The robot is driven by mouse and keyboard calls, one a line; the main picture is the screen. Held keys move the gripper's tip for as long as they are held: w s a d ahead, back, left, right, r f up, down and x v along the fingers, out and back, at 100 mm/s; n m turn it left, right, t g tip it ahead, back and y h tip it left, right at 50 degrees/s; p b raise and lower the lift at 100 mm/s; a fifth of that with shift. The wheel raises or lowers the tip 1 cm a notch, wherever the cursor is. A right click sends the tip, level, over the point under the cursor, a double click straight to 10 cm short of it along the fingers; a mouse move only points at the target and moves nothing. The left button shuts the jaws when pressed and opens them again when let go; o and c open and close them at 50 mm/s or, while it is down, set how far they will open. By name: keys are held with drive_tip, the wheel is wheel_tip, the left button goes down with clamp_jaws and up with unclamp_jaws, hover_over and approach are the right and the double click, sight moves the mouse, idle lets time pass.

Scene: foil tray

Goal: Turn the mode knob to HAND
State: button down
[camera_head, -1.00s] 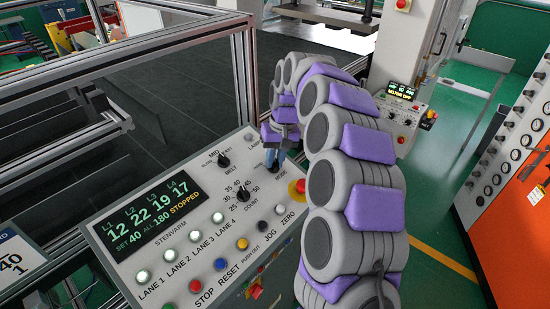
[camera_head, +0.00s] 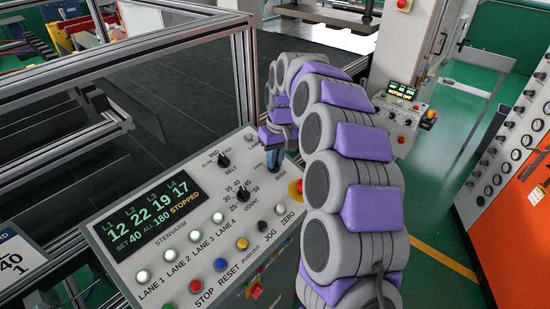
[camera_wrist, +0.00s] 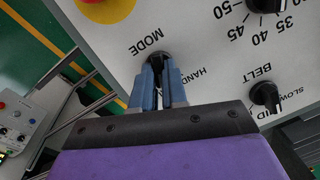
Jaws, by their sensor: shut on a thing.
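The black mode knob (camera_wrist: 157,57) shows in the wrist view under the printed word MODE, mostly covered by my fingers. The word HAND stands just to its right in that view. My gripper (camera_wrist: 160,72) is shut on the knob, with one blue finger on each side. Which way the knob's pointer faces is hidden. In the head view my gripper (camera_head: 274,166) is at the far right corner of the control panel (camera_head: 160,250), and the knob is hidden there behind the fingers.
The belt knob (camera_head: 223,160) and count knob (camera_head: 243,195) are nearby on the panel. A red stop button on a yellow base (camera_wrist: 102,8) sits close to the mode knob. Lane buttons and a lit display (camera_head: 153,219) reading STOPPED fill the panel's left. A metal frame (camera_head: 243,75) stands behind.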

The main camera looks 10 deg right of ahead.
drive_tip(key=n, duration=0.2)
drive_tip(key=n+h, duration=0.1)
drive_tip(key=n, duration=0.2)
drive_tip(key=shift+s+a+t+p, duration=0.15)
drive_tip(key=shift+a+t+p, duration=0.05)
drive_tip(key=shift+t+p, duration=0.1)
drive_tip(key=n+t+p, duration=0.1)
drive_tip(key=n, duration=0.3)
drive_tip(key=shift+a+r+n+h, duration=0.1)
drive_tip(key=shift+n+h, duration=0.3)
drive_tip(key=shift+s+n, duration=0.1)
drive_tip(key=shift+n, duration=0.4)
drive_tip(key=c, duration=1.2)
unclamp_jaws()
drive_tip(key=shift+o, duration=0.2)
wheel_tip(320, 180, up, 17)
drive_tip(key=s+a, duration=0.1)
drive_tip(key=s, duration=0.1)
drive_tip(key=shift+s, duration=0.3)
